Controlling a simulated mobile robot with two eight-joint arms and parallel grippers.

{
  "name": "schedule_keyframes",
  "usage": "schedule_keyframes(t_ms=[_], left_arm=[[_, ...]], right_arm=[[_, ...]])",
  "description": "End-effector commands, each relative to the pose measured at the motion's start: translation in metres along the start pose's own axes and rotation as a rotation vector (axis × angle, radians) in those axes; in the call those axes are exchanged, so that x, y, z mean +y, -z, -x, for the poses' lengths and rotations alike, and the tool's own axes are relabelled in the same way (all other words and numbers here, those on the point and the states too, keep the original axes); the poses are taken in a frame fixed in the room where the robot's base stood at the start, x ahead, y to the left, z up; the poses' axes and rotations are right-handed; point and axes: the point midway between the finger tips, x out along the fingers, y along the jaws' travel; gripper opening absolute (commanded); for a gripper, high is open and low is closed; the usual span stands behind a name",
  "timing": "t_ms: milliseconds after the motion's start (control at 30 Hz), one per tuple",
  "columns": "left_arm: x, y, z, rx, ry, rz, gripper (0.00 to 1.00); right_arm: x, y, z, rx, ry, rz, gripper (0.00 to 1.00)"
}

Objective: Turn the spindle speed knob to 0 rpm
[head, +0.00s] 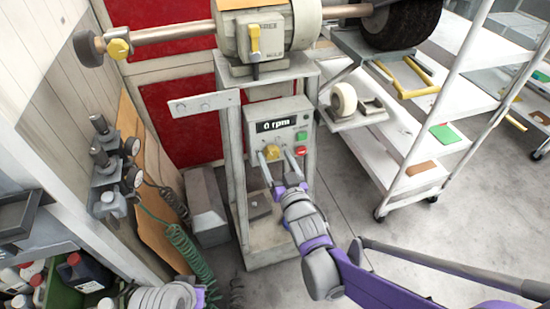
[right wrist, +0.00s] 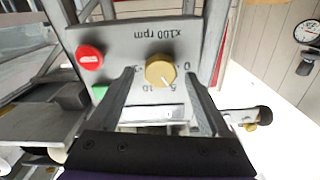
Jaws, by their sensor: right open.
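The spindle speed knob (head: 272,152) is a round yellow knob on the grey control box (head: 290,108). The display (head: 280,125) above it reads 0 rpm. In the right wrist view the knob (right wrist: 159,66) is gold, and its white pointer mark aims near the 5 of the upside-down x100 rpm scale. My right gripper (head: 276,156) is open. Its two fingers stand on either side of the knob; in the right wrist view the gripper (right wrist: 160,76) shows a gap on both sides of it. My left gripper is not in view.
A red button (head: 301,150) and a green button (head: 302,136) sit right of the knob. The buffing machine (head: 262,35) stands above the box on a grey stand (head: 229,150). A white shelf cart (head: 415,150) is at right; a coiled green hose (head: 190,250) is at left.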

Motion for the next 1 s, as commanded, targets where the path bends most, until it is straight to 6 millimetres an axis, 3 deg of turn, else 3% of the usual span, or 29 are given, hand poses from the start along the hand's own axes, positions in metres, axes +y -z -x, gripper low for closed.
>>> schedule_keyframes(t_ms=[367,800,1000], left_arm=[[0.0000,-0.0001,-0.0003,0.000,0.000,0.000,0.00],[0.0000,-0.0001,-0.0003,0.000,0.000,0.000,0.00],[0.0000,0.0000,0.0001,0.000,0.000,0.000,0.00]], right_arm=[[-0.0001,0.0000,-0.0064,0.000,0.000,0.000,0.81],[-0.0001,0.0000,-0.0061,0.000,0.000,-0.001,0.02],[-0.0002,0.0001,-0.0061,0.000,0.000,0.006,0.00]])
